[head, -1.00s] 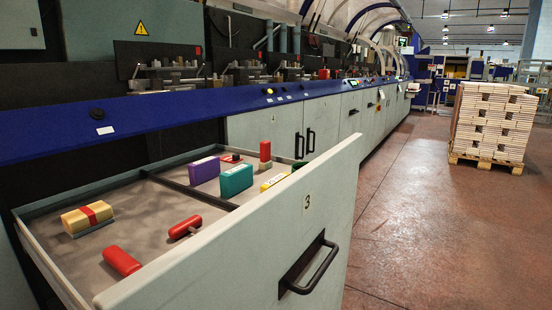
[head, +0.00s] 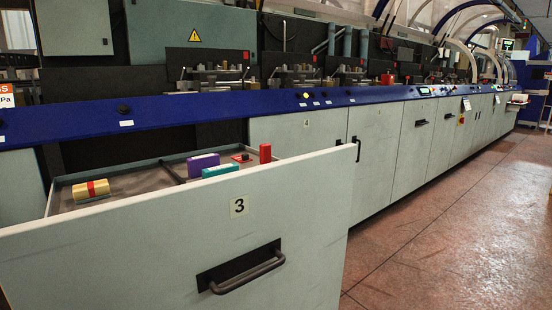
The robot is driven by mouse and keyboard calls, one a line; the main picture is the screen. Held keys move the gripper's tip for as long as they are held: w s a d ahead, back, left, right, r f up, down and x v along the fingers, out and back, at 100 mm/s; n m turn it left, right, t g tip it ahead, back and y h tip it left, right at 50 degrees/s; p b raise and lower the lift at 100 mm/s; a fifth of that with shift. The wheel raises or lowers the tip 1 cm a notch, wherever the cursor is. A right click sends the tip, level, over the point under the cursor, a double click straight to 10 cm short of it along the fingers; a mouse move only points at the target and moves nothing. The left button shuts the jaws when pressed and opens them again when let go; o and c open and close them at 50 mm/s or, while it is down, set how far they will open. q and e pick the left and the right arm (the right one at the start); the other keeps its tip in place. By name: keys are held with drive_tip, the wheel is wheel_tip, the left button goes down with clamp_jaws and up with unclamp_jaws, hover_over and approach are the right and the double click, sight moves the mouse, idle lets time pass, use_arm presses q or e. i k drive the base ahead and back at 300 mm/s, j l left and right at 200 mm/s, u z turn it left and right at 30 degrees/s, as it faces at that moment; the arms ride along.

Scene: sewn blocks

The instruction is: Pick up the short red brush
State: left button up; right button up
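No thing that I can clearly tell as the short red brush shows now. The front panel of the open drawer 3 (head: 150,250) hides the near part of the drawer floor. Over its edge, a small red and black thing (head: 242,157) lies low towards the back, too small to make out. An upright red block (head: 265,153) stands to the right of it. Neither of my grippers is in view.
In the drawer, a yellow bundle with a red band (head: 92,189) lies at left, and a purple block (head: 203,165) and a teal block (head: 220,170) lie past a dark divider. A black handle (head: 247,270) sticks out in front. Red floor (head: 450,220) is clear at right.

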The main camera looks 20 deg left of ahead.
sight(264, 150)
drive_tip(key=i+l+u, duration=0.1)
drive_tip(key=i+l, duration=0.2)
drive_tip(key=i+l+u, duration=0.15)
drive_tip(key=i+l, duration=0.15)
drive_tip(key=i+l+u, duration=0.1)
drive_tip(key=i+l, duration=0.15)
drive_tip(key=l, duration=0.2)
drive_tip(key=i+l+u, duration=0.1)
drive_tip(key=i+l, duration=0.15)
drive_tip(key=i+l+u, duration=0.15)
drive_tip(key=l, duration=0.4)
drive_tip(key=i, duration=0.1)
